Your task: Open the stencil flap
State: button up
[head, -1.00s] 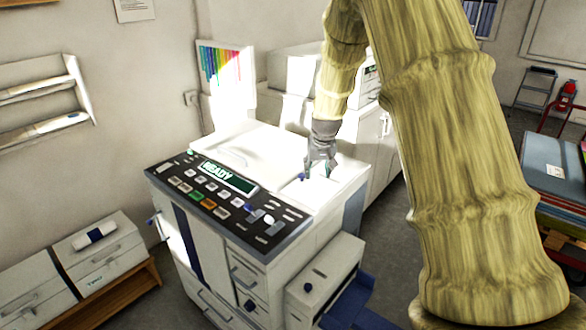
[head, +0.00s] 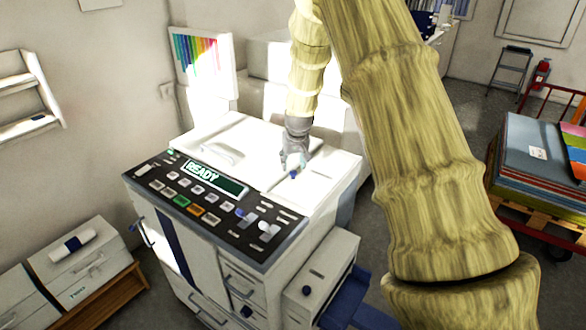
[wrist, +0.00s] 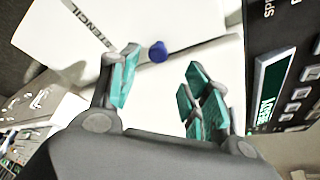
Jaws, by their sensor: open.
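The stencil flap is a white panel on the machine's top; in the wrist view its white surface (wrist: 125,22) carries the word STENCIL. A small blue knob (wrist: 158,52) stands near a dark seam there; it also shows in the head view (head: 293,174). My gripper (head: 292,165) is over the right part of the machine's top, close to the knob. In the wrist view my gripper (wrist: 163,75) is open, with teal pads either side of the knob's line and the knob just beyond the tips. Contact with the knob cannot be told.
The control panel (head: 205,198) with a READY display lies along the machine's front edge, right of the fingers in the wrist view. A raised white lid handle (head: 218,152) is left of my gripper. A rainbow chart (head: 203,60) stands behind. A loaded cart (head: 535,150) is at right.

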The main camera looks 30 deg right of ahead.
aim_at(293, 172)
jog(key=shift+w+d+f, duration=0.15)
jog(key=shift+w+f, duration=0.1)
jog(key=shift+f, duration=0.35)
jog(key=shift+d+f+p, duration=0.3)
jog(key=shift+f+p, duration=0.2)
jog(key=shift+f, duration=0.15)
jog(key=shift+p+x, duration=0.5)
jog(key=shift+x, duration=1.15)
jog(key=shift+w+a, duration=0.1)
jog(key=shift+a, duration=0.05)
grip_shut()
